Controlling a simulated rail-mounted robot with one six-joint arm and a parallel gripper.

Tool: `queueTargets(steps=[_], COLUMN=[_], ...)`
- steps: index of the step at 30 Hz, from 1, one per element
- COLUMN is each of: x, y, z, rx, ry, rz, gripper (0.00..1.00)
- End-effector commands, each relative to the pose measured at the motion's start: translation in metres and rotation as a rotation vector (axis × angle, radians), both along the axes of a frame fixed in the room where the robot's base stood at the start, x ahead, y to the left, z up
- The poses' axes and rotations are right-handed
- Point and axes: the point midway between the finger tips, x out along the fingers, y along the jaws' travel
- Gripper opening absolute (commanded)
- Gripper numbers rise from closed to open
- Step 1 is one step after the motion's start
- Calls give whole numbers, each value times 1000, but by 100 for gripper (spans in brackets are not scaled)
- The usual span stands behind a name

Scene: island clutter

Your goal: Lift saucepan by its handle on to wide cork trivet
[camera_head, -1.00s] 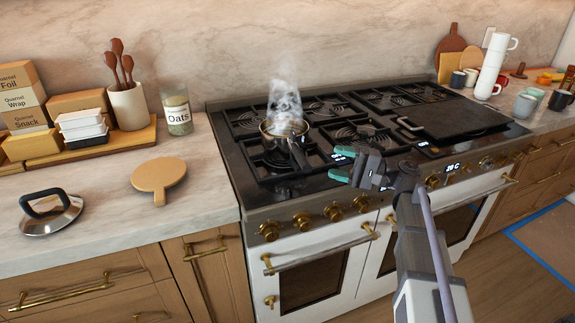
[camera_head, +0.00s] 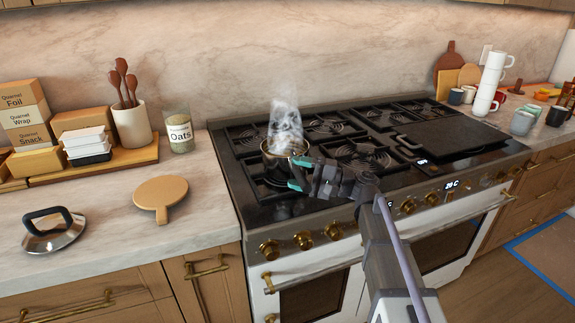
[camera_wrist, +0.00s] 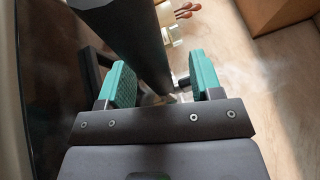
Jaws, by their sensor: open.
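The steaming saucepan (camera_head: 273,166) stands on a left-side burner of the stove. In the head view its handle is mostly hidden behind my gripper (camera_head: 298,174), which is at the pan's right side. In the wrist view a long dark bar, apparently the handle (camera_wrist: 143,48), runs between the two teal fingertips of my gripper (camera_wrist: 160,65). The fingers are open, with a gap visible on the right side of the bar. The round tan cork trivet (camera_head: 161,192), with a short tab, lies bare on the counter left of the stove.
A lid with a dark handle (camera_head: 55,232) lies left of the trivet. Behind are an oats jar (camera_head: 179,134), a utensil crock (camera_head: 131,126) and boxes on a board. Counter around the trivet is clear. A dark griddle (camera_head: 453,137) covers the stove's right part.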

Motion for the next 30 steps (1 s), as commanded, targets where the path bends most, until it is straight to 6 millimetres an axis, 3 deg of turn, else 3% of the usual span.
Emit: queueTargets(steps=[2,21,30], x=[0,0,0], y=[0,-1,-1], z=[0,0,0], rx=[0,0,2], ry=[0,0,-1], rz=[0,1,0], gripper=[59,0,0])
